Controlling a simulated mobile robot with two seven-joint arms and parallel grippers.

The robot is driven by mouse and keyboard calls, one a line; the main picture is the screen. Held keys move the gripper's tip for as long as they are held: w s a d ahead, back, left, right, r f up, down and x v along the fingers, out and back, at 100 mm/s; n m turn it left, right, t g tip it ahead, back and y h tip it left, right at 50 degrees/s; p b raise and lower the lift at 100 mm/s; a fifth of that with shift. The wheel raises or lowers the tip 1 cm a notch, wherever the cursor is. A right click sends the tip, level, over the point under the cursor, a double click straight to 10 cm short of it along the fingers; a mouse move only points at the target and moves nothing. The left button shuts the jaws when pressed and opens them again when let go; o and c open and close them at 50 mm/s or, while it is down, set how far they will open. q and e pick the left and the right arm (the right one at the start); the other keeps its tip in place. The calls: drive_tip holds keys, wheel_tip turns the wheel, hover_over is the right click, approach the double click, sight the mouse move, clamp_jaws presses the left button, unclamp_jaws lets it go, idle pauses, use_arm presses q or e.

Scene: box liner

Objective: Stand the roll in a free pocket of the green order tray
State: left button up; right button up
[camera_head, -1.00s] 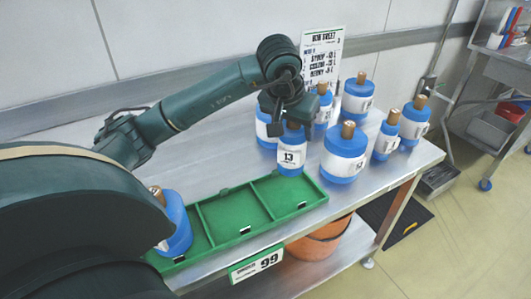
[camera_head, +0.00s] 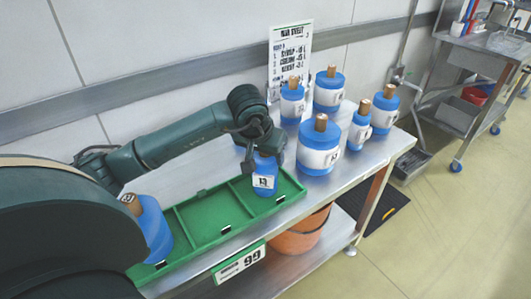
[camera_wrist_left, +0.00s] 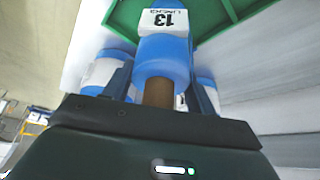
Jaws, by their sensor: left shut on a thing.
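The roll (camera_head: 265,178) is blue with a white label marked 13. My left gripper (camera_head: 262,153) is shut on its top, and it hangs upright over the right pocket of the green order tray (camera_head: 230,242). Whether its base touches the pocket floor I cannot tell. In the left wrist view the roll (camera_wrist_left: 163,60) points towards the green tray (camera_wrist_left: 222,12), with its brown core between the fingers. The tray's left pocket holds a large blue roll (camera_head: 156,230); the middle pocket looks empty. My right gripper is not in view.
Several blue rolls with brown cores, one large (camera_head: 319,146), stand on the steel table right of the gripper. A printed sign (camera_head: 289,58) stands behind them. A price card marked 99 (camera_head: 240,262) hangs at the front edge. An orange bin (camera_head: 300,235) sits below.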

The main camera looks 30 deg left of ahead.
use_arm(q)
drive_tip(key=o, duration=1.6)
drive_tip(key=shift+c, duration=0.2)
drive_tip(key=shift+r, duration=0.4)
drive_tip(key=v, duration=1.1)
drive_tip(key=shift+s+r, duration=0.2)
drive_tip(key=shift+r, duration=0.05)
drive_tip(key=shift+f, duration=0.1)
